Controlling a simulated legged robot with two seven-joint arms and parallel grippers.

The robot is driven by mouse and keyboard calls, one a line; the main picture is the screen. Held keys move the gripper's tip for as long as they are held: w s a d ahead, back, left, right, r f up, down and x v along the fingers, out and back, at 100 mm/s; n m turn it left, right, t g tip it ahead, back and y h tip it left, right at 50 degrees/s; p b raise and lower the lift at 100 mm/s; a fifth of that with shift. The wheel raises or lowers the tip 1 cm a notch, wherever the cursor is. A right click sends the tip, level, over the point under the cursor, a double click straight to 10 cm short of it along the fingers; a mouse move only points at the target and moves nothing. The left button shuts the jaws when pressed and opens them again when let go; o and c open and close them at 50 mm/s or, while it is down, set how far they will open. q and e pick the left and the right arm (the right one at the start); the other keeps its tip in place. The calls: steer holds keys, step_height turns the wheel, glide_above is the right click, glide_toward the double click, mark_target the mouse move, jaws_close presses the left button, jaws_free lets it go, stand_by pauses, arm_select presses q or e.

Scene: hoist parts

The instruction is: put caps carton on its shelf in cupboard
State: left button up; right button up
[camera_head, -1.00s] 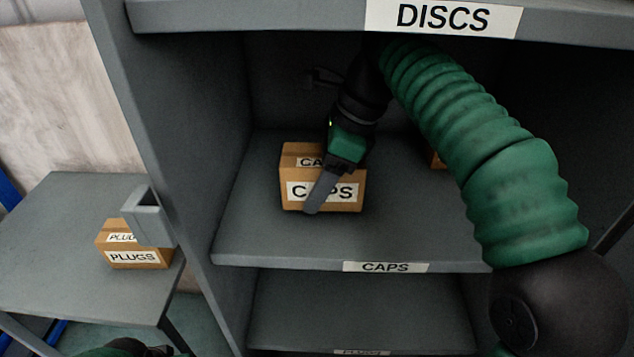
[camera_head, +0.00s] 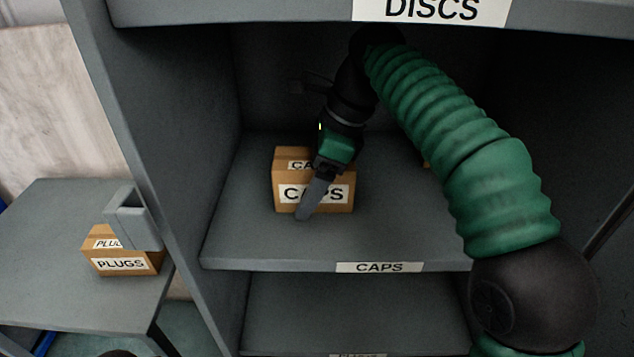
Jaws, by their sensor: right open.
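The caps carton (camera_head: 283,208), brown with white CAPS labels, sits upright on the cupboard shelf (camera_head: 300,245) whose front edge bears a CAPS label (camera_head: 379,267). My right gripper (camera_head: 308,205) reaches in from the right. It is open, and one grey finger crosses the front of the carton; the other finger is hidden. I cannot tell whether the finger touches the carton.
The DISCS shelf (camera_head: 240,14) is just above my right arm. The cupboard's left wall (camera_head: 125,110) stands beside the carton. A lower shelf (camera_head: 330,310) looks empty.

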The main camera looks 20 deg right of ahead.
steer(key=shift+s+d+r+p, duration=0.1)
steer(key=shift+d+r+p, duration=0.65)
steer(key=shift+p, duration=0.15)
steer(key=s+d, duration=0.1)
steer(key=d, duration=0.2)
steer(key=s+d+p, duration=0.1)
steer(key=d, duration=0.2)
steer(key=s+d+p, duration=0.1)
steer(key=d, duration=0.2)
steer(key=shift+d, duration=0.4)
steer(key=shift+s+d+f, duration=0.1)
steer(key=shift+d+f, duration=0.05)
steer(key=shift+d, duration=0.25)
